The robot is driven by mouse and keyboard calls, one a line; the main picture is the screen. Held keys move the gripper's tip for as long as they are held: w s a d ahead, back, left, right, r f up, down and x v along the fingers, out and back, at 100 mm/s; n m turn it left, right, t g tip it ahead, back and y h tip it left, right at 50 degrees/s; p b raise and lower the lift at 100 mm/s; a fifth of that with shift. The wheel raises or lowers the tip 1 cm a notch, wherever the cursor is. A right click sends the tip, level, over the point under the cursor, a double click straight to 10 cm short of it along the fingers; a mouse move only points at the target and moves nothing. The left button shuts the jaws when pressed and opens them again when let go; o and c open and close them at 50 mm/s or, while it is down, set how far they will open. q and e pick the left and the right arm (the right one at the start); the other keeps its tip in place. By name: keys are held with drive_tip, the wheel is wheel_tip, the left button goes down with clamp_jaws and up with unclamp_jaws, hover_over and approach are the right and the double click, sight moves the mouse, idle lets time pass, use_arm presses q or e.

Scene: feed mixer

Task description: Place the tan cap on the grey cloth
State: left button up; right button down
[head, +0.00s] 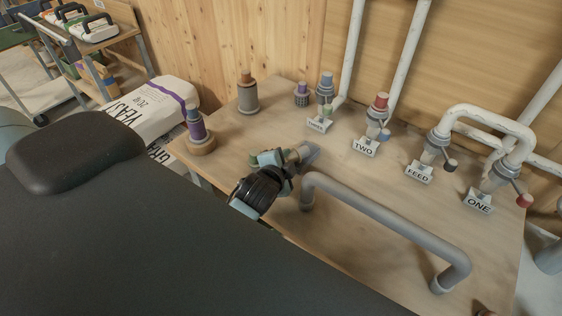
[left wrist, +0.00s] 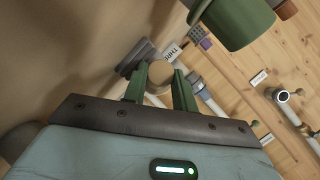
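The tan cap (left wrist: 160,73) shows as a round tan face between the green fingers of my left gripper (left wrist: 161,80) in the left wrist view. The fingers touch it on both sides. In the head view my left gripper (head: 280,157) is over the front of the wooden table, and the cap is mostly hidden by it. The grey cloth (head: 310,152) lies just beyond the fingertips; in the left wrist view it shows as a dark grey patch (left wrist: 134,56) beside the left finger. I cannot tell whether the cap touches the cloth. My right gripper is not in view.
A grey pipe handle (head: 390,222) stands close right of my left gripper. Labelled valves with white pipes, such as TWO (head: 366,147), line the back. Bare table lies between.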

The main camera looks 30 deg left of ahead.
use_arm(q)
drive_tip(key=shift+s+f, duration=0.1)
drive_tip(key=shift+f, duration=0.05)
drive_tip(key=shift+s+d, duration=0.15)
drive_tip(key=shift+s, duration=0.25)
drive_tip(key=r+v, duration=0.1)
drive_tip(key=v, duration=1)
drive_tip(key=shift+w, duration=0.2)
drive_tip(key=shift+r, duration=0.1)
drive_tip(key=s+d+f+n+g+h, duration=0.2)
drive_tip(key=s+f+n+g, duration=0.35)
drive_tip(key=s, duration=0.65)
drive_tip(key=s+d+f+n+g+h, duration=0.1)
drive_tip(key=s+f+n+g, duration=0.2)
drive_tip(key=s+f+g, duration=0.5)
drive_tip(key=w+d+f+t+h, duration=0.1)
drive_tip(key=w+d+f+t, duration=0.2)
drive_tip(key=f+t, duration=0.7)
drive_tip(key=shift+f+h, duration=0.3)
drive_tip(key=shift+h, duration=0.1)
drive_tip(key=shift+w+m, duration=0.15)
drive_tip(key=shift+m, duration=0.1)
